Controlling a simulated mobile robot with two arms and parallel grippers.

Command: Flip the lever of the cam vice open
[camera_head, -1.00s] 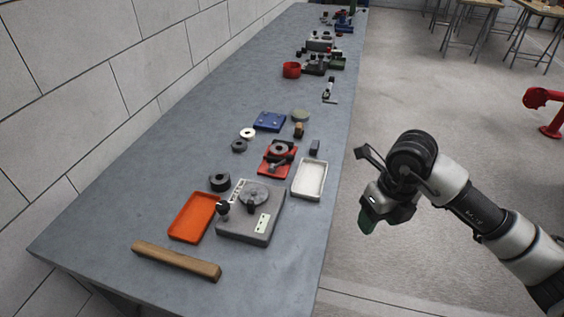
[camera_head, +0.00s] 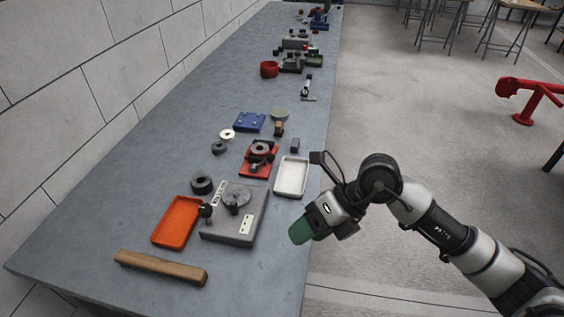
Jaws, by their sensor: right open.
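A small red-based fixture (camera_head: 258,158) on the bench carries a dark ring and dark parts; it looks like the cam vice, but its lever is too small to make out clearly. Nearer stands a grey block fixture (camera_head: 235,215) with a round dark disc and a black-knobbed lever (camera_head: 206,210) at its left side. My right gripper (camera_head: 322,231), with green finger pads, is open and empty. It appears just past the bench's right edge, to the right of the grey fixture and apart from both fixtures. My left gripper is out of view.
An orange tray (camera_head: 176,222), a wooden bar (camera_head: 160,267) and a black ring (camera_head: 202,184) lie around the grey fixture. A white tray (camera_head: 291,177) lies between the red fixture and my right gripper. A blue plate (camera_head: 249,122) lies farther back. The bench's left side is clear.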

